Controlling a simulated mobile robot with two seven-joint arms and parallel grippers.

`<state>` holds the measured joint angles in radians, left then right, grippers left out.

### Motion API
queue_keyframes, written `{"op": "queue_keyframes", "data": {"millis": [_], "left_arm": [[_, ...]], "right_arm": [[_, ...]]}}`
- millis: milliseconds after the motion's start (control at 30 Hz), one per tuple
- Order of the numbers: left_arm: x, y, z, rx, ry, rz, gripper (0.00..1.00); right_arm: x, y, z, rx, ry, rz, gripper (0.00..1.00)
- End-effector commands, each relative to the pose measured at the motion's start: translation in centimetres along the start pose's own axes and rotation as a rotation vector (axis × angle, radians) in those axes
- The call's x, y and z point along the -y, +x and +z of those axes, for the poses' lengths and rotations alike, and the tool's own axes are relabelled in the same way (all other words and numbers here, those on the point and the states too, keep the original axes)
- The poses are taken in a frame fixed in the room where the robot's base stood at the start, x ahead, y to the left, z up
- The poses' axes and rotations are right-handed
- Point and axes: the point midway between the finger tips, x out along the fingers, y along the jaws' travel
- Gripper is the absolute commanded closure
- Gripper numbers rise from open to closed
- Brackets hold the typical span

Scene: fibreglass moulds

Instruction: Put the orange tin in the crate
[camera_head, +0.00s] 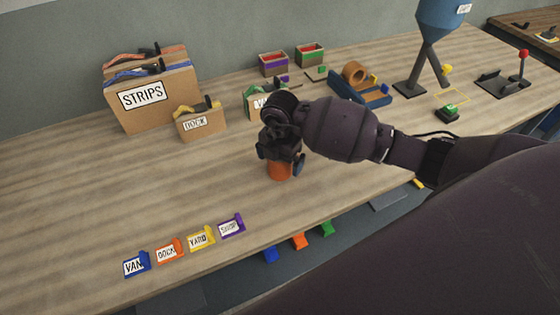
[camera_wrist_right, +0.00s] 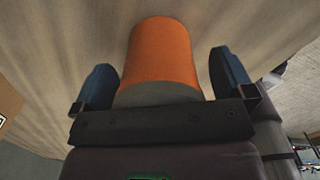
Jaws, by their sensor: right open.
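The orange tin (camera_head: 279,172) stands on the wooden table near the middle, partly covered by my right gripper (camera_head: 280,157). In the right wrist view the tin (camera_wrist_right: 160,55) shows between the two blue-grey fingers of the right gripper (camera_wrist_right: 163,80). Gaps show on both sides of the tin, and the fingers are open. The tin has a grey band at its near end. My left gripper is not in view. I cannot tell for sure which container is the crate.
A large STRIPS box (camera_head: 165,110) and a smaller DOCK box (camera_head: 201,124) stand at the back left. Two small bins (camera_head: 273,64) (camera_head: 310,53) stand by the wall. Several label holders (camera_head: 201,238) lie at the front left. The table left of the tin is clear.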

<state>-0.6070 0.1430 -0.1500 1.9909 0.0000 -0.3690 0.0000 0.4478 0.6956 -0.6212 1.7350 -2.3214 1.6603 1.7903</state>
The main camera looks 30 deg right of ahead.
Motion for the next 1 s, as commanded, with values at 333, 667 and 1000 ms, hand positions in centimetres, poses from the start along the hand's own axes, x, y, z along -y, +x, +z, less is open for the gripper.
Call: {"op": "queue_keyframes", "data": {"millis": [333,667,1000], "left_arm": [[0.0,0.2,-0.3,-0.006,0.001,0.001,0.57],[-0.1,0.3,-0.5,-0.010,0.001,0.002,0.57],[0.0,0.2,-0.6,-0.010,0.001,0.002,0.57]], "right_arm": [[0.0,0.0,0.0,0.000,0.000,0.000,0.24],[0.0,-0.1,0.0,0.000,0.000,0.001,0.63],[-0.1,-1.9,0.0,0.001,-0.001,0.004,0.63]]}}
